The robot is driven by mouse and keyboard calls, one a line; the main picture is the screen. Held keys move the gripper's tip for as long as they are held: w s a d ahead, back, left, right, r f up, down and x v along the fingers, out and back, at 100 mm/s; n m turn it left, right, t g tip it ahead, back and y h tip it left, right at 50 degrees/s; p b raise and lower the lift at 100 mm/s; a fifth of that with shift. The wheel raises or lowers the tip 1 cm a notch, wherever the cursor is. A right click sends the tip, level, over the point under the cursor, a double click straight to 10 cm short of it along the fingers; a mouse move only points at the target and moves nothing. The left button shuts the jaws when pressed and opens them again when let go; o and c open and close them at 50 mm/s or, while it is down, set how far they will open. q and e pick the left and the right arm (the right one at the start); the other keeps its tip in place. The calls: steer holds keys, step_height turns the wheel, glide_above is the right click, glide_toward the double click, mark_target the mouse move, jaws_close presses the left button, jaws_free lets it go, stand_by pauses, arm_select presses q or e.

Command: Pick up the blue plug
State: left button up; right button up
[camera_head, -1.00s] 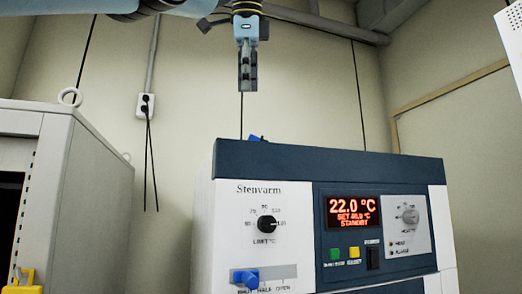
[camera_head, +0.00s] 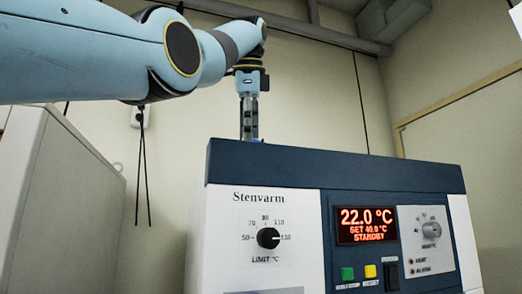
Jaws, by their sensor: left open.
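My left arm comes in from the left, and its gripper (camera_head: 249,128) points down at the back of the top of the dark-blue and white Stenvarm unit (camera_head: 300,166). The gripper is open. Its fingertips reach down to the top edge of the unit, and their lowest part is hidden behind that edge. My right gripper is not in view.
The unit's front has a black limit knob (camera_head: 269,238), a red-lit display (camera_head: 366,225), a green button (camera_head: 347,274) and a yellow button (camera_head: 370,271). A grey cabinet (camera_head: 70,210) stands at the left. A wall socket (camera_head: 140,117) with hanging cables is behind.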

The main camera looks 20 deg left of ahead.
arm_select(q)
steer(key=shift+w+a+f, duration=0.1)
steer(key=shift+w+f, duration=0.15)
steer(key=shift+f, duration=0.2)
steer(key=shift+w+f, duration=0.2)
steer(key=shift+f, duration=0.1)
steer(key=shift+w+f, duration=0.1)
steer(key=c, duration=0.5)
jaws_close()
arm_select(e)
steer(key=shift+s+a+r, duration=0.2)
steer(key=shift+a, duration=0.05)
arm_select(q)
steer(key=shift+p, duration=0.3)
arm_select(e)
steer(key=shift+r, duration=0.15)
